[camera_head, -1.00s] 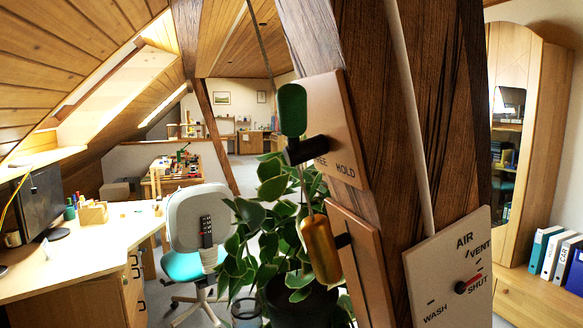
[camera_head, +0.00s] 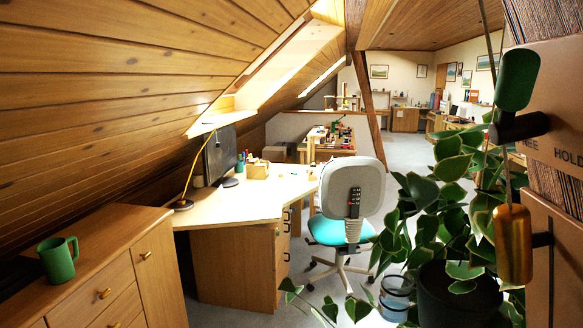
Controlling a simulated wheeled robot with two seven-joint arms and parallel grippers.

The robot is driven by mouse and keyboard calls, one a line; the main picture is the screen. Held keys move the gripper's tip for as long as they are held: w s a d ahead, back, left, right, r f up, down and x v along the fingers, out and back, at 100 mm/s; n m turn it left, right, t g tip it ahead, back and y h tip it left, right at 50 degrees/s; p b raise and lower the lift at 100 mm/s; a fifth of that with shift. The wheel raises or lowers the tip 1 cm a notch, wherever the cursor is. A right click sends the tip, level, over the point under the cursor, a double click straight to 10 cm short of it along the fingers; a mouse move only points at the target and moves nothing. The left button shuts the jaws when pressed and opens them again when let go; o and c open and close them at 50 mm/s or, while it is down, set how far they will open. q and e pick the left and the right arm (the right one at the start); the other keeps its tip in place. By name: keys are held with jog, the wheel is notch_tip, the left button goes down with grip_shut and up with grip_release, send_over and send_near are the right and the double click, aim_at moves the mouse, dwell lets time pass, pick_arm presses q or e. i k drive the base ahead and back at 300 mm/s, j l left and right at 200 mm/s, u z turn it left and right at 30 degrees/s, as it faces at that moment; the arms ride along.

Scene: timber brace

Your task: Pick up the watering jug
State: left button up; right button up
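A green jug (camera_head: 58,261) with a handle on its right side stands upright on top of a wooden cabinet (camera_head: 115,236) at the lower left. It looks like the watering jug, though I see no spout on it. Nothing touches it that I can see. Neither of my grippers shows in this view.
A desk (camera_head: 255,200) with a monitor (camera_head: 219,155) and lamp stands behind the cabinet. An office chair (camera_head: 350,190) is beside it. The wooden ceiling slopes low at left.

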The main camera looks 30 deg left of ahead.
aim_at(57, 261)
jog(key=u, duration=2.55)
jog(key=k+z, duration=0.1)
jog(key=z, duration=2.25)
jog(key=u, duration=1.85)
